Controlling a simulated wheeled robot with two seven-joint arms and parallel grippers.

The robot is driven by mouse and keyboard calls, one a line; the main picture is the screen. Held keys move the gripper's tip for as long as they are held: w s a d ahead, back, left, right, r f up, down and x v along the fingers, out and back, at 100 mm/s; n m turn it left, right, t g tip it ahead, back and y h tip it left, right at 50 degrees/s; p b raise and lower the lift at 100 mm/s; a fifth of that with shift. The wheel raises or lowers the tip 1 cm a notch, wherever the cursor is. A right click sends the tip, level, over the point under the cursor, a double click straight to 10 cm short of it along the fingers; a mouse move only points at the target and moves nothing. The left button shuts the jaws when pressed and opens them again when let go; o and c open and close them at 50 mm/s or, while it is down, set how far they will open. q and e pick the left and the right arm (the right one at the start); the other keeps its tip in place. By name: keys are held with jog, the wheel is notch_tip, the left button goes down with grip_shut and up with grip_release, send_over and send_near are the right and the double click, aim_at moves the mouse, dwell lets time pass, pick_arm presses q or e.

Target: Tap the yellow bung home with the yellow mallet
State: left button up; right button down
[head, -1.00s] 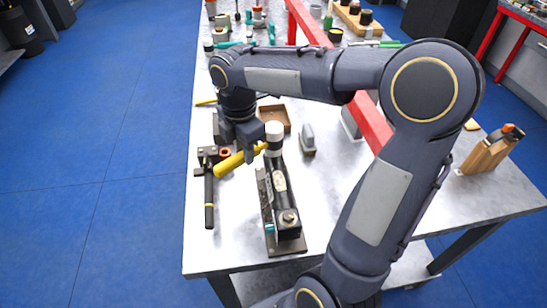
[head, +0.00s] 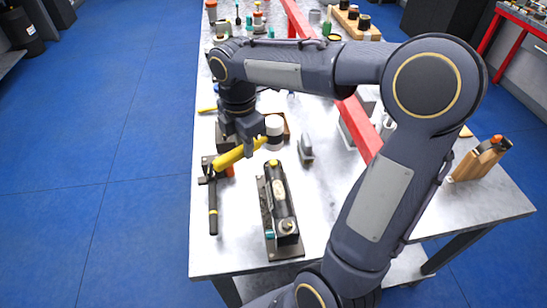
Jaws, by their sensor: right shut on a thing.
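The yellow mallet has a yellow handle (head: 231,157) and a white and dark head (head: 274,128). My right gripper (head: 253,143) is shut on the handle, with the head out to the right, above the table. A dark cylindrical damper (head: 279,197) with a pale label lies in a black holder (head: 266,213) below the mallet. A small yellow piece, which looks like the bung (head: 273,163), shows at the damper's far end. The mallet head is apart from it, farther back. How deep the bung sits cannot be told. My left gripper is not in view.
A grey block (head: 305,147) stands to the right, and a wooden block (head: 480,158) is at far right. A red rail (head: 357,126) crosses the table.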

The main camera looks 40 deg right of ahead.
jog(key=shift+f, duration=0.1)
notch_tip(320, 180, down, 7)
jog(key=b, duration=0.5)
notch_tip(320, 180, up, 7)
jog(key=p, duration=0.6)
jog(key=shift+w+f, duration=0.1)
notch_tip(320, 180, up, 5)
jog(key=p, duration=0.4)
jog(key=shift+p, duration=0.4)
dwell(0.3)
